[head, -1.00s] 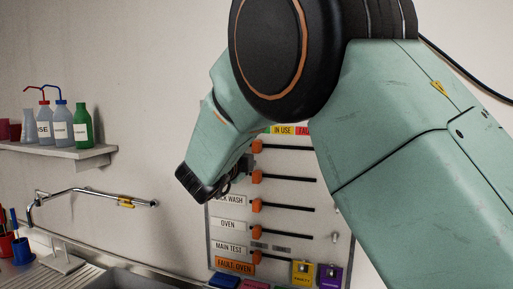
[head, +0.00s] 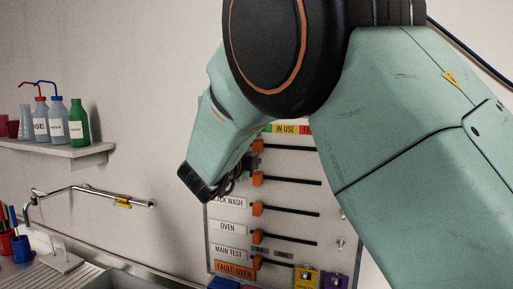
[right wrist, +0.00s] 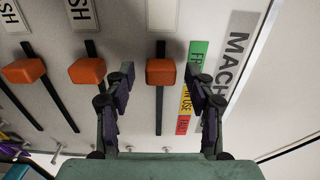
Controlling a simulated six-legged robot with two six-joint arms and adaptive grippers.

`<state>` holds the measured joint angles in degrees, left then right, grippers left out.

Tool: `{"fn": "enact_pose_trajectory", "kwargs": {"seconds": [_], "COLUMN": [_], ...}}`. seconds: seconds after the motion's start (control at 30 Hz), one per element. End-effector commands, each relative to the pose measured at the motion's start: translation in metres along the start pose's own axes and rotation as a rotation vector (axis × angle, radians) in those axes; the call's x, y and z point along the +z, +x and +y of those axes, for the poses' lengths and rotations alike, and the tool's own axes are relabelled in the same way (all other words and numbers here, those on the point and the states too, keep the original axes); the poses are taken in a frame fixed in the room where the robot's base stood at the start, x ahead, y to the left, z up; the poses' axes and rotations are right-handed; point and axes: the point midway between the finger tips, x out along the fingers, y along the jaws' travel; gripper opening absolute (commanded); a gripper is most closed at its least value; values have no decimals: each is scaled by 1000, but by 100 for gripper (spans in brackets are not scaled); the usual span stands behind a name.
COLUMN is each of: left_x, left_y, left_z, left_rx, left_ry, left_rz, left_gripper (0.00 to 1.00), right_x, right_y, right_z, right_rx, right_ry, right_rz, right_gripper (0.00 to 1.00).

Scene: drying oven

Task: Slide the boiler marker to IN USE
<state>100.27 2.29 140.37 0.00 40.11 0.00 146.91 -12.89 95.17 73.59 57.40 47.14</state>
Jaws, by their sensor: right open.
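The status board (head: 325,222) hangs on the wall with several dark slots, each with an orange marker at its left end in the head view. My arm hides the upper row labels there, and no boiler label can be read. My right gripper (head: 240,172) is by the top rows. In the right wrist view the open right gripper (right wrist: 159,84) has one finger on each side of the orange marker (right wrist: 161,72) nearest the header, with gaps visible. That marker is beside the green header label; yellow IN USE (right wrist: 186,97) lies farther along its slot. My left gripper is out of view.
Two more orange markers (right wrist: 87,71) and (right wrist: 24,71) sit in neighbouring slots left of the fingers. Coloured tags (head: 307,280) hang low on the board. A tap (head: 100,192) and a shelf with bottles (head: 57,130) are to the left.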

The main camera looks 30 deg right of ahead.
Motion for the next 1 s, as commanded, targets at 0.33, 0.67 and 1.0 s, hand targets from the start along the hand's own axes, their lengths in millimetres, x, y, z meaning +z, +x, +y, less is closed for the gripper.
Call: {"fn": "enact_pose_trajectory", "kwargs": {"seconds": [0.33, 0.67, 1.0], "left_x": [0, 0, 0], "left_y": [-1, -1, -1], "left_z": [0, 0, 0], "left_rx": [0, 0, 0], "left_ry": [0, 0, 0], "left_rz": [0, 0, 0], "left_gripper": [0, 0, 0], "right_x": [0, 0, 0], "right_y": [-3, -4, -2], "right_z": [0, 0, -1], "right_rx": [0, 0, -1], "right_ry": [0, 0, 1], "right_rz": [0, 1, 1], "right_gripper": [55, 39, 11]}}
